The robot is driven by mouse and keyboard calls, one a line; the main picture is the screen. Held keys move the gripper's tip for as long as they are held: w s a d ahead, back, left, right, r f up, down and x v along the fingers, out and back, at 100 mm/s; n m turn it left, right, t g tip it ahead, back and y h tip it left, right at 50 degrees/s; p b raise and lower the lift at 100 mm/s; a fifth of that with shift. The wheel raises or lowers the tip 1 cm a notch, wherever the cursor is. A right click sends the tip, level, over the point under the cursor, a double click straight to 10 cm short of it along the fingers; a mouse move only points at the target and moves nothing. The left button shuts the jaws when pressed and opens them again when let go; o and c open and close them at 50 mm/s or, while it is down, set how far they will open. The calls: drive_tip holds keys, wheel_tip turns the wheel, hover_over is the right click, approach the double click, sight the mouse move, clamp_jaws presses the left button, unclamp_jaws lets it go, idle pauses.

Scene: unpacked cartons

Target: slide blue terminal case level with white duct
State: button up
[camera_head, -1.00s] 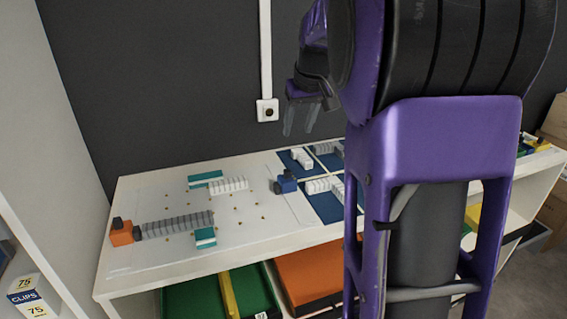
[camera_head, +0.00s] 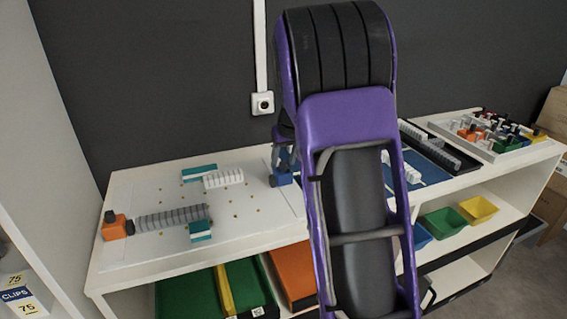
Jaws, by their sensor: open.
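The blue terminal case (camera_head: 281,179) stands at the right edge of the white board (camera_head: 257,208) on the table. The white duct (camera_head: 223,179), a slotted strip, lies on the board to the left of the case and apart from it. My gripper (camera_head: 283,157) is open, pointing down just above or at the blue case. My own arm hides part of the gripper, and I cannot tell whether the fingers straddle or touch the case.
A grey duct (camera_head: 172,218) with an orange block (camera_head: 115,228) at its left end lies on the board. Teal blocks (camera_head: 199,173) (camera_head: 200,231) lie beside the ducts. A tray of mixed parts (camera_head: 490,135) stands at the far right.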

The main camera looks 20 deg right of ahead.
drive_tip(key=shift+w+f, duration=0.15)
drive_tip(key=shift+f, duration=0.2)
clamp_jaws()
idle(1.2)
